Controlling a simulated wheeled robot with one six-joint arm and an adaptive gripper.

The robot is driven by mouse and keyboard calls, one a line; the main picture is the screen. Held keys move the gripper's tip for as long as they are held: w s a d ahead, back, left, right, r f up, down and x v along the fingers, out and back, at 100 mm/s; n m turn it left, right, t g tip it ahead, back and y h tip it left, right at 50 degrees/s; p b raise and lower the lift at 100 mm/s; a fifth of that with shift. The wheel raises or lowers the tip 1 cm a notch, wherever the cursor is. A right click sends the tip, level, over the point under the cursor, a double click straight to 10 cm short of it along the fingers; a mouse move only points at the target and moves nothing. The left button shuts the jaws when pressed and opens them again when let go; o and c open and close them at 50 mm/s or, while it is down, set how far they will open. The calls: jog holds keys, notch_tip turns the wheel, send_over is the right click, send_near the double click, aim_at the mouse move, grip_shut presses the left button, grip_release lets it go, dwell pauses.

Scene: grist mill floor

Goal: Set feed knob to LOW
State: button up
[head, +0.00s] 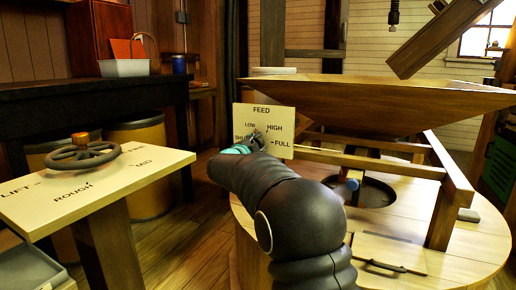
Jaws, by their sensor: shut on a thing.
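The pale feed panel (284,114) stands upright left of the hopper in the head view. It reads FEED at the top, with LOW at upper left, HIGH at upper right, FULL at right and a partly covered SHUT at left. My gripper (257,138) is at the middle of the panel, shut on the feed knob. The gripper and arm hide most of the knob, so I cannot tell which label it points to.
A large wooden hopper (385,96) rests on a frame over the round millstone casing (450,262). At left, a slanted board (115,186) carries a dark handwheel (82,153). Barrels (140,130) and a dark bench (60,95) stand behind it. Floor shows between board and casing.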

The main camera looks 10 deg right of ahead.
jog(key=shift+d+m, duration=0.1)
jog(key=shift+m, duration=0.3)
jog(key=o, duration=1.1)
jog(key=shift+d, duration=0.1)
jog(key=shift+o, duration=0.2)
jog(key=shift+s+a, duration=0.1)
jog(key=shift+a, duration=0.1)
jog(key=shift+s+a, duration=0.2)
jog(key=shift+s, duration=0.05)
jog(key=v, duration=1.1)
